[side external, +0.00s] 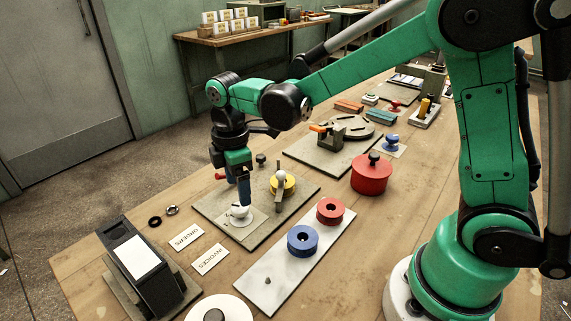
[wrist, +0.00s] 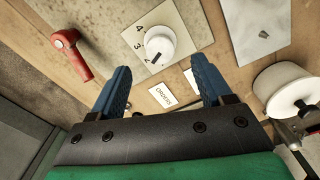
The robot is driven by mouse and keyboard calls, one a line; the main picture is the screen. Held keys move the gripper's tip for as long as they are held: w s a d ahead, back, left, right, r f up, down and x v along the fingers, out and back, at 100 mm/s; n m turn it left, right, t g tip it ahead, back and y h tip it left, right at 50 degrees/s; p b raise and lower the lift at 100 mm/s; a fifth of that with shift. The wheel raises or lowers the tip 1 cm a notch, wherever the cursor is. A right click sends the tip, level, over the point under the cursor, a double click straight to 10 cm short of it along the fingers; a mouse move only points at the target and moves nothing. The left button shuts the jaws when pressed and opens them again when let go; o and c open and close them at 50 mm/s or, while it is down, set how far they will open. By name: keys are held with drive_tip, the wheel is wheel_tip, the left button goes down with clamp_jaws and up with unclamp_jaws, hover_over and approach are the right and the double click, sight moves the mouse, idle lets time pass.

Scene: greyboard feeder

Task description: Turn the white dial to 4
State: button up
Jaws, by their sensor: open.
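The white dial (side external: 240,213) sits on a pale square plate (side external: 229,225) on a greyboard, at the left of the side external view. In the wrist view the white dial (wrist: 164,40) lies ahead of the fingers, and its dark pointer mark is toward the 2. The numbers 4, 3 and 2 show on the plate (wrist: 180,15) along the dial's left side. My gripper (side external: 241,195) points down close over the dial. In the wrist view its two blue fingers (wrist: 160,66) are apart, with nothing between them.
A red handle (wrist: 72,52) stands left of the dial in the wrist view. Blue (side external: 303,241) and red (side external: 330,211) rings stand on a pale strip. ORDERS (side external: 186,238) and INVOICES (side external: 211,259) cards lie in front.

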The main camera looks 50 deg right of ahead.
sight(241, 213)
drive_tip(key=shift+f, duration=2.3)
clamp_jaws()
